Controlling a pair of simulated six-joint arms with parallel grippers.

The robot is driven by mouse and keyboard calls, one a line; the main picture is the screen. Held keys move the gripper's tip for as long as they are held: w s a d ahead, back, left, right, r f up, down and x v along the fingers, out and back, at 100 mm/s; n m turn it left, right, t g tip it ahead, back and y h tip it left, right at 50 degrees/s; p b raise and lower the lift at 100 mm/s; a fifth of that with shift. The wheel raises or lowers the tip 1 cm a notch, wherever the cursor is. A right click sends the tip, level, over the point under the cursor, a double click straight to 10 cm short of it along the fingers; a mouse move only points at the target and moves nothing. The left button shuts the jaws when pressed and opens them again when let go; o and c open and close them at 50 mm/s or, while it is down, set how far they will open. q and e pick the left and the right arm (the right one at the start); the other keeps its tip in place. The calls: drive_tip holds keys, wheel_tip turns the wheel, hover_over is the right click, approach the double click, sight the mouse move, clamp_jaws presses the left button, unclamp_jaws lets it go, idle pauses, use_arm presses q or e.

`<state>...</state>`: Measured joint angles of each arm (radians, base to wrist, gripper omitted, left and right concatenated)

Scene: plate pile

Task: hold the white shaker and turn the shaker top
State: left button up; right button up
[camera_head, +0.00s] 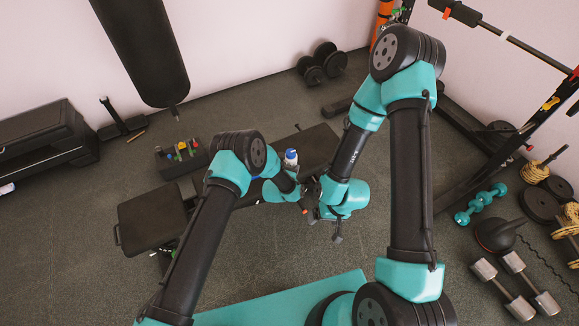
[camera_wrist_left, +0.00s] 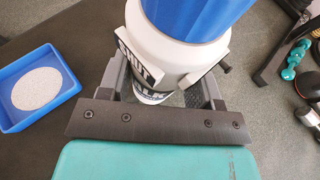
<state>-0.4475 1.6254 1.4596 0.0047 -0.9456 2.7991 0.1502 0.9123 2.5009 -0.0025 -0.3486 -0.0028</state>
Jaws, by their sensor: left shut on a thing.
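The white shaker (camera_head: 291,160) with its blue top stands upright above the black bench in the head view. In the left wrist view the white shaker (camera_wrist_left: 157,50) carries dark lettering, and its blue shaker top (camera_wrist_left: 197,12) fills the upper edge. My left gripper (camera_wrist_left: 162,84) is shut around the white body below the top. In the head view the left gripper hides the lower part of the shaker. My right gripper (camera_head: 325,228) is just right of and nearer than the shaker, pointing down, with its fingers apart and nothing between them.
A blue tray (camera_wrist_left: 66,88) with white powder lies on the black surface left of the shaker. The black bench (camera_head: 318,145) extends behind both arms. A dark caddy (camera_head: 172,166) with colourful items stands left of the bench. Dumbbells and weights lie on the floor at right.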

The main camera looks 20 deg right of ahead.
use_arm(q)
drive_tip(key=shift+w, duration=0.1)
idle(0.3)
drive_tip(key=shift+w+d+f, duration=0.15)
drive_tip(key=shift+w, duration=0.05)
drive_tip(key=w+d, duration=0.2)
drive_tip(key=w, duration=0.5)
drive_tip(key=w+d+f, duration=0.1)
drive_tip(key=w+d, duration=0.1)
drive_tip(key=w, duration=0.5)
drive_tip(key=shift+w+f, duration=0.3)
drive_tip(key=shift+w, duration=0.1)
drive_tip(key=shift+f, duration=0.2)
drive_tip(key=shift+f, duration=1.1)
